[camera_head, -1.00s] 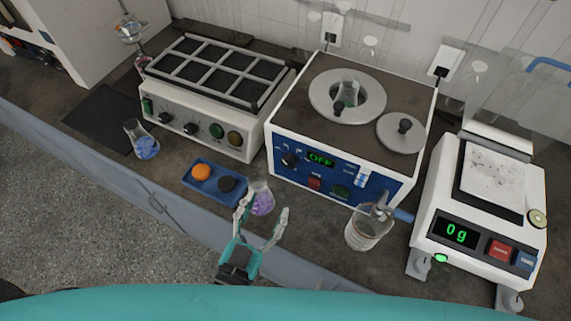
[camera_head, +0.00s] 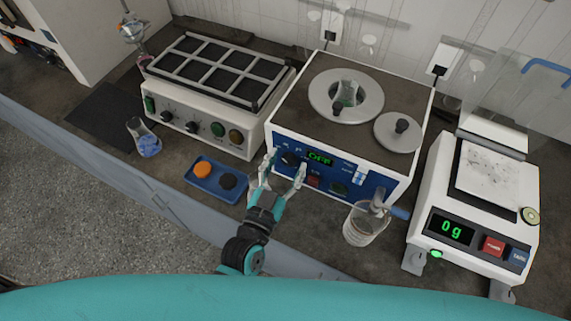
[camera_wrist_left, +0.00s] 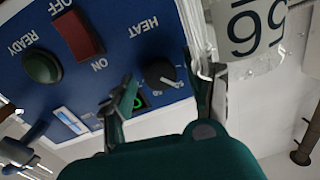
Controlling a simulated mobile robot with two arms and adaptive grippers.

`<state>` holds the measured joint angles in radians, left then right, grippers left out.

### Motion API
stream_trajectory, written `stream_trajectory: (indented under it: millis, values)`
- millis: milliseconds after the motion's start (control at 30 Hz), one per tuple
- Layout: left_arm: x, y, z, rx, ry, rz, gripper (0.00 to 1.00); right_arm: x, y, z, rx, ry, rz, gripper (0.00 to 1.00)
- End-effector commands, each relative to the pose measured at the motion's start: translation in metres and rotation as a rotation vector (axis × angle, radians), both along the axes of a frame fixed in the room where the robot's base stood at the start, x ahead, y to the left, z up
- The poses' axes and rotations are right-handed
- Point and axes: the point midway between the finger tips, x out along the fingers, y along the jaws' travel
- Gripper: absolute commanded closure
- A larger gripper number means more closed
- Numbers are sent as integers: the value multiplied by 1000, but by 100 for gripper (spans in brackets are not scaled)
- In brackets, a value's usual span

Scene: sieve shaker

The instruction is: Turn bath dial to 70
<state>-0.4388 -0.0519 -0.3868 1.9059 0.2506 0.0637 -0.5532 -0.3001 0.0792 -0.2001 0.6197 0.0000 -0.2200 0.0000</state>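The water bath (camera_head: 338,130) is a white box with a blue front panel and a brown top. Its black dial (camera_head: 290,159) is at the panel's left, beside a small green display (camera_head: 320,158) whose text I cannot read surely. In the left wrist view the dial (camera_wrist_left: 160,75) appears upside down, near the word HEAT. My left gripper (camera_head: 286,172) is open in front of the panel. In the wrist view its fingers (camera_wrist_left: 166,88) stand on both sides of the dial, with gaps visible. The dial's exact setting is unclear. My right gripper is not in view.
A red switch (camera_head: 313,182) and green button (camera_head: 338,189) are close to the dial. A beaker (camera_head: 364,224) stands at the bath's front right. A blue tray (camera_head: 215,180) with orange and black stoppers lies left. A balance (camera_head: 480,210) stands right, a shaker (camera_head: 213,95) left.

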Motion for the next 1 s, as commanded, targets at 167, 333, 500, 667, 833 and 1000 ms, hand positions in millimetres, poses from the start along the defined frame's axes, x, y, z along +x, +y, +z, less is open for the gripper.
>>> stream_trajectory:
  millis: [167,333,500,667,833,1000]
  values:
    - [0,0,0,0,0,0,71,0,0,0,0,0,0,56]
    - [0,0,0,0,0,0,93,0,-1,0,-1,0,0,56]
    - [0,0,0,3,-2,0,99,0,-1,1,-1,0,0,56]
    - [0,0,1,30,-13,1,99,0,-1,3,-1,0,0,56]
    - [0,0,2,105,-44,-1,99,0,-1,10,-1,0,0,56]
    - [0,0,2,226,-94,0,99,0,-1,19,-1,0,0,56]
